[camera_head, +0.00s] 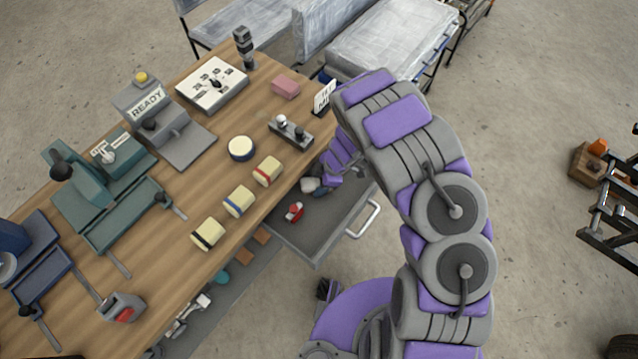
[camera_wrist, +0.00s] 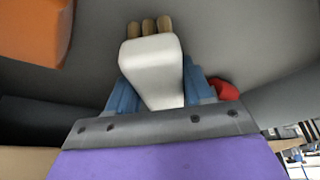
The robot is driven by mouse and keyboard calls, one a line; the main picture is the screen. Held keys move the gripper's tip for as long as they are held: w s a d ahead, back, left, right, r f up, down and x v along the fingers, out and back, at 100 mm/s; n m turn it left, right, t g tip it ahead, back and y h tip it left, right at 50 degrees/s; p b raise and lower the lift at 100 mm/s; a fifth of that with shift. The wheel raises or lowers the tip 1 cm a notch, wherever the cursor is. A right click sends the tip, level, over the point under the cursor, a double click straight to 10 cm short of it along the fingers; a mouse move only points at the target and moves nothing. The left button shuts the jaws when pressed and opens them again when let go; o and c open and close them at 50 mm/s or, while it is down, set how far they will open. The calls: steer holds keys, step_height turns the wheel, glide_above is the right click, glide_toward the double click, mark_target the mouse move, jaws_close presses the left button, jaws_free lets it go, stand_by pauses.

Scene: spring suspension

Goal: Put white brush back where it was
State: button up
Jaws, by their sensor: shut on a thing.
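My gripper (camera_head: 322,184) reaches into the open grey drawer (camera_head: 318,222) under the table's right edge. In the wrist view its blue fingers (camera_wrist: 155,88) are shut on the white brush (camera_wrist: 151,62), a pale, rounded block lying between them. Several tan, rounded ends show just beyond the brush, over the grey surface. In the head view my arm and gripper largely hide the brush. I cannot tell whether the brush touches the drawer floor.
A red-and-white item (camera_head: 295,211) lies in the drawer; red also shows right of the fingers in the wrist view (camera_wrist: 224,90). An orange thing (camera_wrist: 38,30) is at upper left there. The drawer handle (camera_head: 366,220) sticks out. Striped blocks (camera_head: 267,171) stand near the table edge.

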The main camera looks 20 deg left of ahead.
steer(key=o, duration=1.1)
steer(key=p+v, duration=0.3)
steer(key=v, duration=0.9)
steer(key=shift+p, duration=0.4)
